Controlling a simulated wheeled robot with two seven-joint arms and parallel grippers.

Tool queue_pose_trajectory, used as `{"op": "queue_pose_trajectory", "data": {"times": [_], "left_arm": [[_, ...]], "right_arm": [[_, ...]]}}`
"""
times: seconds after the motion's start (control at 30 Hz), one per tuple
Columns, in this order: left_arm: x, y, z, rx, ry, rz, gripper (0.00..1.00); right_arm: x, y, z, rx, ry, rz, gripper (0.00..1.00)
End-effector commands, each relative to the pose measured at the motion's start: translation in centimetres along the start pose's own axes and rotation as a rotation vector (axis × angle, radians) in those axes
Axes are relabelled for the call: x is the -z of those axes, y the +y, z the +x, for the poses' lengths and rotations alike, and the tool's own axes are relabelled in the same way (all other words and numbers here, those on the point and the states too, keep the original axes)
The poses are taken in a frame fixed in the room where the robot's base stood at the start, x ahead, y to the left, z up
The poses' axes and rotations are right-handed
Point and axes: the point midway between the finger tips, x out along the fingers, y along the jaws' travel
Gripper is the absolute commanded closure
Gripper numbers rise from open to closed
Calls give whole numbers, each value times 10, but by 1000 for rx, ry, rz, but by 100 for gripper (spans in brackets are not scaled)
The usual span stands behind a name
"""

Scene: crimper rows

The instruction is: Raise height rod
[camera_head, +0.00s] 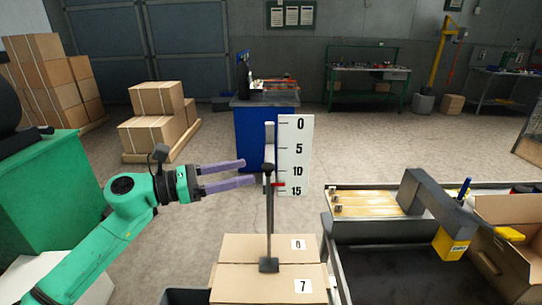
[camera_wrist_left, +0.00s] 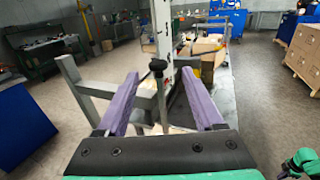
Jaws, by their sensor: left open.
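The height rod (camera_head: 269,215) is a thin dark upright rod with a dark knob on top and a small foot on the cardboard box (camera_head: 240,248). A white scale board (camera_head: 300,150) marked 0 to 15 stands behind it, with a red pointer (camera_head: 279,184) between 10 and 15, nearer 15. My left gripper (camera_head: 250,171) is open, its two purple fingers pointing right, with tips just left of the rod near its knob. In the left wrist view the rod's knob (camera_wrist_left: 158,65) appears between the open fingertips (camera_wrist_left: 160,76); contact cannot be told.
A blue cabinet (camera_head: 252,122) stands behind the scale. At right is a bench (camera_head: 380,232) with a grey arm-like fixture (camera_head: 432,203) and an open carton (camera_head: 510,260). Stacked cartons (camera_head: 155,132) stand at the back left. Floor between them is clear.

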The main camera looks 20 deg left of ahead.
Motion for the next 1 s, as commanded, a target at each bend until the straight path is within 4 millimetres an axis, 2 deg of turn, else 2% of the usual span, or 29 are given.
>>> {"op": "queue_pose_trajectory", "data": {"times": [0.03,0.1,0.3,0.43,0.63,0.77,0.8,0.83,1.0], "left_arm": [[-10,1,12,0,-6,-1,31],[-11,1,31,-1,-8,-2,31],[-5,1,69,-2,-5,-4,31],[-1,1,77,-1,-2,-3,31],[0,1,77,-2,-1,-4,31],[0,1,77,-2,-1,-4,81],[0,1,77,-2,-1,-4,96],[0,1,77,-2,-1,-4,100],[0,1,77,-2,-2,-4,100]], "right_arm": [[1,1,-14,-1,0,0,100],[2,1,-24,0,0,0,100],[5,-5,-39,8,2,3,100],[6,-10,-39,15,4,4,100],[6,-11,-38,17,4,3,100],[6,-11,-38,17,4,2,100],[6,-11,-38,16,4,2,100],[6,-11,-38,16,4,2,100],[6,-8,-38,13,3,1,100]]}}
